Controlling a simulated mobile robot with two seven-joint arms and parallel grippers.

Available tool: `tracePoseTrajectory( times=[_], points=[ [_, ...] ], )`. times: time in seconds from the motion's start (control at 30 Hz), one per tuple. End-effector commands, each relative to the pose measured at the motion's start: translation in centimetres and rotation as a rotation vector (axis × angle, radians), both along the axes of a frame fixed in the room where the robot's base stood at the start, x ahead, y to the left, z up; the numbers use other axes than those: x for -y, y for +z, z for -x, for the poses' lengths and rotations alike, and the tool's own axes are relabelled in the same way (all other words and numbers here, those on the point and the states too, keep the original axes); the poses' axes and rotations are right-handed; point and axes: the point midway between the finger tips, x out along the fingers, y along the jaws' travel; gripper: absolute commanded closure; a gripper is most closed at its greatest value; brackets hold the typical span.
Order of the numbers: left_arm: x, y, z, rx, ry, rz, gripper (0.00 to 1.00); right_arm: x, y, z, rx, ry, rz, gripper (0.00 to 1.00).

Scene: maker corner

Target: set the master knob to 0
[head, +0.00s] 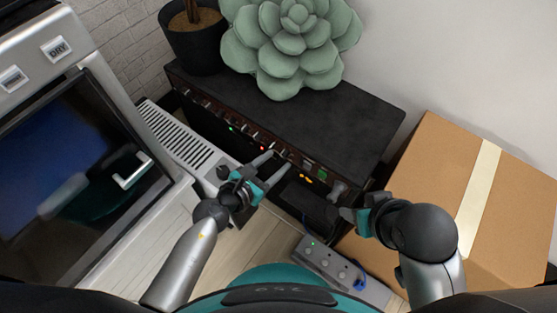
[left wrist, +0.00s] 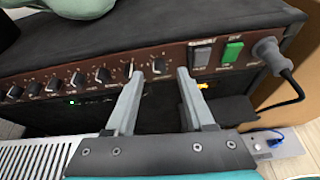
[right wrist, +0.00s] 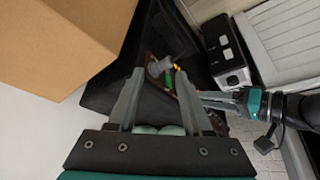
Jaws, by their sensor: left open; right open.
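A black amplifier (head: 330,105) has a brown front panel with a row of dark knobs. The rightmost knob (left wrist: 159,66) is the one closest to the switches; its label is too small to read. My left gripper (head: 277,162) is open at the panel. In the left wrist view its two fingers (left wrist: 160,74) stand on either side of that knob, with space visible between; contact cannot be told. My right gripper (head: 342,203) is open and empty, beside the amplifier's right end; its fingers (right wrist: 159,73) also show in the right wrist view.
A grey switch (left wrist: 201,54), a green switch (left wrist: 232,51) and a plugged-in cable (left wrist: 268,50) lie right of the knobs. A cardboard box (head: 440,180) stands at right, a power strip (head: 330,265) below, a machine with a dark window (head: 70,150) at left. A succulent (head: 290,45) sits on top.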

Motion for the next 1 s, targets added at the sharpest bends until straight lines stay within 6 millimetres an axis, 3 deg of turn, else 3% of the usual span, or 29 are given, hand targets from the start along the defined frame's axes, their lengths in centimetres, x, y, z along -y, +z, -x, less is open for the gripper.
tracePoseTrajectory(
  times=[0.3,0.73,1.0],
  points=[
    [1.0,-0.8,-1.4,0.001,0.000,-0.001,0.46,-1.7,-0.9,-1.8,0.118,0.030,-0.050,0.50],
    [1.1,-0.8,-1.6,0.000,0.000,-0.001,0.46,-2.1,-0.9,-2.1,0.144,0.035,-0.059,0.50],
    [1.1,-0.8,-1.6,0.000,0.000,-0.001,0.77,-2.0,-0.9,-2.1,0.144,0.035,-0.059,0.50]
  ],
)
